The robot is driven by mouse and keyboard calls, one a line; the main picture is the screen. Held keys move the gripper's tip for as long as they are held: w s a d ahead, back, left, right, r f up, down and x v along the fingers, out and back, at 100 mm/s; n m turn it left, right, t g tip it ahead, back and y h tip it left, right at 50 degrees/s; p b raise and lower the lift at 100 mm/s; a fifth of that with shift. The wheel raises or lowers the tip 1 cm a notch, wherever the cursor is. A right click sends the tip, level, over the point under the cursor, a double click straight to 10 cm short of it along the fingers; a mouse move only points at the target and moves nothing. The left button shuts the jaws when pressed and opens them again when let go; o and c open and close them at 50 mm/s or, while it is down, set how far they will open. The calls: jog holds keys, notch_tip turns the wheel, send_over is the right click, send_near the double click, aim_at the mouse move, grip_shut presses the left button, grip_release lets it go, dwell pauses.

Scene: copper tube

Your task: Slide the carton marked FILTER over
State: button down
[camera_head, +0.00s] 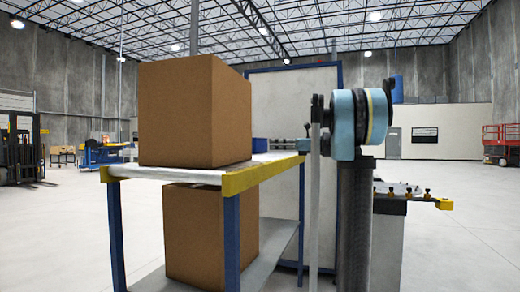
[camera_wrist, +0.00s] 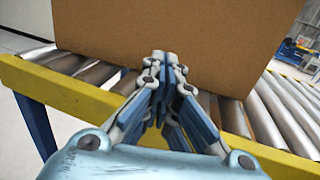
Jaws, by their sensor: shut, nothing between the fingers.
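A plain brown carton (camera_head: 195,110) stands upright on the roller top of a blue-legged stand, near its yellow front rail. The faces I see bear no readable FILTER marking. In the wrist view a brown carton (camera_wrist: 170,35) fills the upper middle, resting on the rollers. My gripper (camera_wrist: 164,58) is shut and empty, its fingertips together in front of the carton's near face, above the yellow rail. I cannot tell whether the tips touch the carton. In the head view my gripper cannot be made out. A second brown carton (camera_head: 210,232) sits on the shelf below, also without readable marking.
The yellow rail (camera_head: 240,181) edges the roller top; bare metal rollers (camera_wrist: 275,110) lie to the right of the carton in the wrist view. A pale blue-framed panel (camera_head: 283,105) stands behind the stand. A forklift (camera_head: 20,150) is far left. Much floor is open.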

aim_at(237, 145)
jog(key=a, duration=0.9)
jog(key=w+a, duration=0.1)
jog(key=a, duration=0.3)
jog(key=shift+w+a, duration=0.1)
jog(key=shift+a, duration=0.15)
jog(key=shift+w+a, duration=0.2)
jog(key=shift+a, duration=2.1)
jog(key=shift+d, duration=0.1)
jog(key=shift+d, duration=0.55)
jog(key=s+d, duration=0.1)
jog(key=d, duration=1.1)
jog(key=shift+d+f, duration=0.15)
jog(key=shift+d, duration=0.25)
